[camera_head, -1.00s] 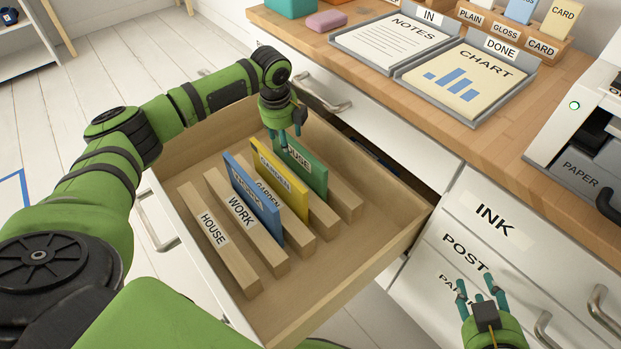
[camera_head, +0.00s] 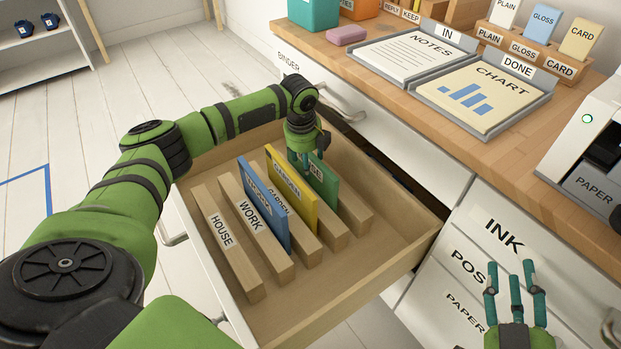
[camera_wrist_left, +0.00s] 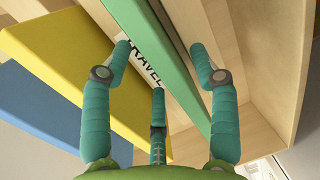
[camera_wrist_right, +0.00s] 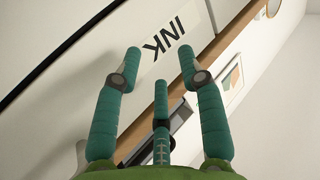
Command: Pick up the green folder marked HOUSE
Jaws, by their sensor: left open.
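The green folder (camera_head: 326,188) stands upright in the open drawer, behind the yellow and blue folders. Only the end of its label shows, as my left gripper covers the rest. My left gripper (camera_head: 304,166) is over its top edge, open. In the left wrist view the green folder (camera_wrist_left: 166,58) runs between the fingers (camera_wrist_left: 160,60), one finger on its right, two on its left. A divider label reading TRAVEL (camera_wrist_left: 143,62) shows beside it. My right gripper (camera_head: 513,268) is open and empty in front of the white cabinet; the right wrist view shows nothing between its fingers (camera_wrist_right: 158,75).
The wooden drawer (camera_head: 372,275) holds the yellow folder (camera_head: 297,205), the blue folder (camera_head: 268,222) and several labelled wooden dividers, including HOUSE (camera_head: 222,232) and WORK (camera_head: 250,215). The desk (camera_head: 470,135) above carries trays and card holders. A cabinet labelled INK (camera_head: 503,233) is at right.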

